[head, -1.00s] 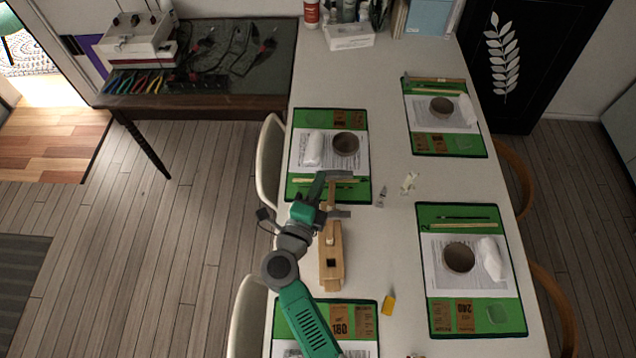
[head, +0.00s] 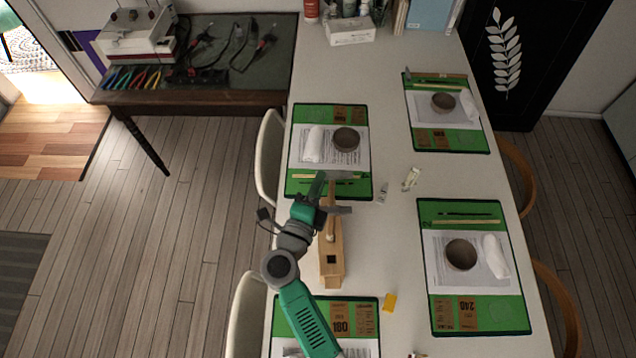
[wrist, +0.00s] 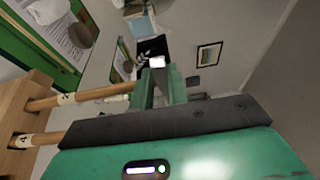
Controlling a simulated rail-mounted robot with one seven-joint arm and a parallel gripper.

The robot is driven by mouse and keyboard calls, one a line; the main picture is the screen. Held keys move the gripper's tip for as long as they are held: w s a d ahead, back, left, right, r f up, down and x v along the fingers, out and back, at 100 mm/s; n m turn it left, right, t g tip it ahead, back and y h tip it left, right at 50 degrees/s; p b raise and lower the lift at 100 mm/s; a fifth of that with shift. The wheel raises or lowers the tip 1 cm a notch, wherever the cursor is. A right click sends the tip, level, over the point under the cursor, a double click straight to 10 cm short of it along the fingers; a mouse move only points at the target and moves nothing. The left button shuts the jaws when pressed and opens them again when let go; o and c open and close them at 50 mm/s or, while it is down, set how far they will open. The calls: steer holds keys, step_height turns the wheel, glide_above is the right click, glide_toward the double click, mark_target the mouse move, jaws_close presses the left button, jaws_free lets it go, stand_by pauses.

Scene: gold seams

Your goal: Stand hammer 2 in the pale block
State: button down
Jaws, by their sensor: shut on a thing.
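The pale block (head: 331,268) stands on the table, with an empty dark square hole in its near part. It also shows at the left edge of the wrist view (wrist: 20,95). There, two wooden handles reach it: the upper, hammer 2 (wrist: 85,95), seems marked 2, and the lower (wrist: 45,138) seems marked 4. The lower handle enters a hole. The upper meets the block's face, but its depth cannot be told. My gripper (wrist: 160,85) is shut on hammer 2 away from the block. In the head view my gripper (head: 318,188) is beyond the block's far end, beside grey hammer heads.
Green mats with bowls surround the block: one beyond it (head: 330,108), one at right (head: 475,322). A yellow piece (head: 390,301) and small tubes (head: 411,179) lie to the right. White table shows between the mats. A chair (head: 268,165) stands at left.

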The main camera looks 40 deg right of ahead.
steer(key=shift+f, duration=0.45)
steer(key=c, duration=1.3)
jaws_free()
steer(key=shift+a, duration=0.1)
steer(key=p+v, duration=0.3)
steer(key=v, duration=0.6)
steer(key=shift+r, duration=0.1)
